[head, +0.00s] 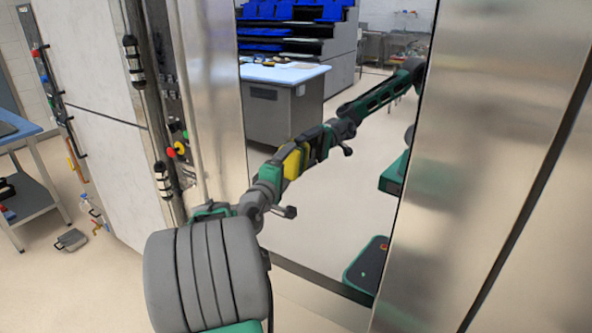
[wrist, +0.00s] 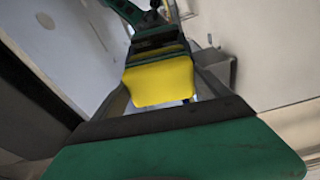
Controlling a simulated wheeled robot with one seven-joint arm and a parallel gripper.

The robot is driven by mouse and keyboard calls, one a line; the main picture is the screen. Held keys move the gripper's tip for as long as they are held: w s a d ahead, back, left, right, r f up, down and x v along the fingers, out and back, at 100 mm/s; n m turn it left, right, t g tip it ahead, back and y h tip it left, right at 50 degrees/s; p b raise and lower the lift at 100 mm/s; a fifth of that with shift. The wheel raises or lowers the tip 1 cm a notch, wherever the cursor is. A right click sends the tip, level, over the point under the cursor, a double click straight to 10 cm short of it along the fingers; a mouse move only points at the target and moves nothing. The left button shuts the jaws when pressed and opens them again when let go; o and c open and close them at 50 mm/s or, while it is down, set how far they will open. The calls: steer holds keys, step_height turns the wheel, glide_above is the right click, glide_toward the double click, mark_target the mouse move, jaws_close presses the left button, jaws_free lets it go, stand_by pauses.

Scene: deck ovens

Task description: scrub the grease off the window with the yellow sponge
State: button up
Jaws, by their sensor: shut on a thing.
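The window (head: 345,215) is a tall, mirror-like pane between steel panels in the head view, and it reflects the room and my arm. My gripper (head: 281,165) is shut on the yellow sponge (head: 295,162) and holds it up at the pane. The sponge also shows as a yellow block between the jaws in the wrist view (wrist: 160,82). Its far side meets or nearly meets its reflection, so I cannot tell whether it touches the glass. I cannot make out any grease on the pane.
A steel panel (head: 475,150) stands right of the window. Left of it is a column with knobs and fittings (head: 172,150). A cart (head: 35,195) and small items on the floor (head: 72,240) are at the far left. The floor between them is partly clear.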

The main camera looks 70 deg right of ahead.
mark_target(326, 159)
steer(key=shift+w+d+r+p, duration=0.15)
steer(key=shift+w+r+p, duration=0.1)
steer(key=shift+w+r, duration=0.55)
steer(key=shift+w+d+r+p, duration=0.15)
steer(key=shift+w+r+p, duration=0.1)
steer(key=shift+w+r, duration=0.55)
steer(key=shift+s+a+f, duration=0.1)
steer(key=shift+s+a, duration=0.1)
steer(key=shift+s, duration=0.7)
steer(key=shift+s+a+f, duration=0.1)
steer(key=shift+s+a, duration=0.05)
steer(key=shift+s, duration=0.7)
steer(key=shift+s+a+r+p, duration=0.1)
steer(key=shift+s+a+p, duration=0.35)
steer(key=shift+s, duration=1.2)
steer(key=shift+s+a+f+p, duration=0.1)
steer(key=shift+s+p, duration=0.6)
steer(key=shift+s, duration=1)
steer(key=shift+s+a+r+p, duration=0.15)
steer(key=shift+s+p, duration=0.45)
steer(key=shift+s, duration=1.05)
